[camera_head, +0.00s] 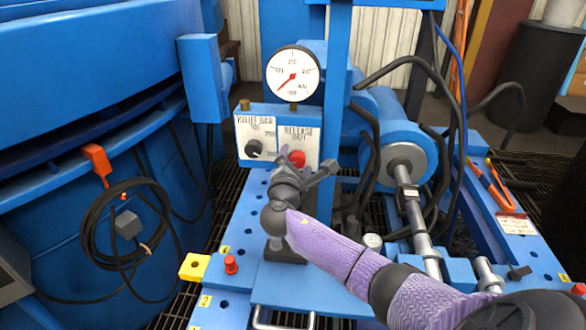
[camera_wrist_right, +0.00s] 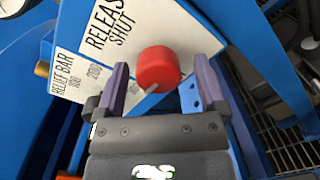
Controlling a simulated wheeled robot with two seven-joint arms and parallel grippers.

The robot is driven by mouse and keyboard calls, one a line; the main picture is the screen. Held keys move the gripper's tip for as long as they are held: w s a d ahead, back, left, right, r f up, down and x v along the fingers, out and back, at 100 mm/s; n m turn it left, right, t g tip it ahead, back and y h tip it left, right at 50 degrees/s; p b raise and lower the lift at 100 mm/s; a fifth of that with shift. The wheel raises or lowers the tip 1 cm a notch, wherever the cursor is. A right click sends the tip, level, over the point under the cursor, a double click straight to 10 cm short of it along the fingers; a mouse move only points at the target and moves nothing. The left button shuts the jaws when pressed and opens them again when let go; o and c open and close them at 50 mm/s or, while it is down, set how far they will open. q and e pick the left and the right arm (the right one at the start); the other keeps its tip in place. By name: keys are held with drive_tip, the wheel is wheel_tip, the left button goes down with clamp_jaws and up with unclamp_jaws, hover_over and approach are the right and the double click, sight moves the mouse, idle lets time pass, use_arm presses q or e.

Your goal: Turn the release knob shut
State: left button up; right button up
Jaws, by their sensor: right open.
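The red release knob (camera_head: 298,158) sits on the white panel plate lettered RELEASE SHUT (camera_head: 297,140), on the blue control box below the gauge. In the right wrist view the knob (camera_wrist_right: 158,67) lies between and slightly beyond the two purple fingers of my right gripper (camera_wrist_right: 160,82). The fingers are open, one on each side of the knob, with a visible gap on both sides. In the head view my right gripper (camera_head: 290,160) reaches up to the plate and partly covers it. My left gripper is not in view.
A black relief knob (camera_head: 254,148) is left of the release knob. A round pressure gauge (camera_head: 293,74) stands above. A blue post (camera_head: 332,110) rises close on the right. Black hoses (camera_head: 430,75) and a cylinder (camera_head: 405,155) lie farther right. A yellow block (camera_head: 194,267) is on the bench edge.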

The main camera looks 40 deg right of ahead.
drive_tip(key=shift+d+r, duration=0.1)
drive_tip(key=shift+c, duration=1.3)
drive_tip(key=c, duration=0.7)
clamp_jaws()
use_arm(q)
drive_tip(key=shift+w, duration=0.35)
